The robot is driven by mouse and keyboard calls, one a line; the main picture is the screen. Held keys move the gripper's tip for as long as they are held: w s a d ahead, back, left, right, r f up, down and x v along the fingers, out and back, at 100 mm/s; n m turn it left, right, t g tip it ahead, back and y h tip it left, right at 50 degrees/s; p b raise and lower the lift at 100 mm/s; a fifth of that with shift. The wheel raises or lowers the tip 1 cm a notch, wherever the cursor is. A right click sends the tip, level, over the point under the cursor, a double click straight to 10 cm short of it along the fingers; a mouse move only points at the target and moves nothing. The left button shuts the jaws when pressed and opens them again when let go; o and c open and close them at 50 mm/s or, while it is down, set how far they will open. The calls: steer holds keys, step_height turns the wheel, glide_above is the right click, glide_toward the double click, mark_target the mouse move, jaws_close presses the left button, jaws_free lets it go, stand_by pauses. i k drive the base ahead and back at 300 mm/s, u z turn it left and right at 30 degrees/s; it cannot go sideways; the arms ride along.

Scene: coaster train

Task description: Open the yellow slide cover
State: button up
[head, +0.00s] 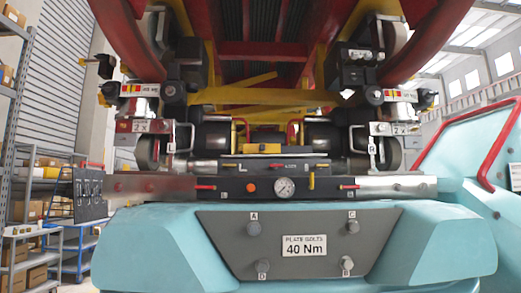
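A small yellow piece (262,148), which looks like the yellow slide cover, sits at the back of the grey panel, a little left of its middle. It is small in the head view, and I cannot tell how it is guided or whether anything lies under it. The grey panel (233,165) carries an "L" mark at its left and lies above a metal bar (388,187). My gripper is not in view.
The bar holds a round gauge (284,188), an orange button (251,188) and red handles. Below is a teal body with a grey bolt plate (218,232) marked "40 Nm". Wheel assemblies flank the panel, and yellow beams cross above. Shelving (22,120) stands left.

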mark_target(262, 149)
steer(key=k, duration=0.55)
steer(key=u, duration=0.7)
steer(key=i, duration=0.9)
steer(key=z, duration=0.1)
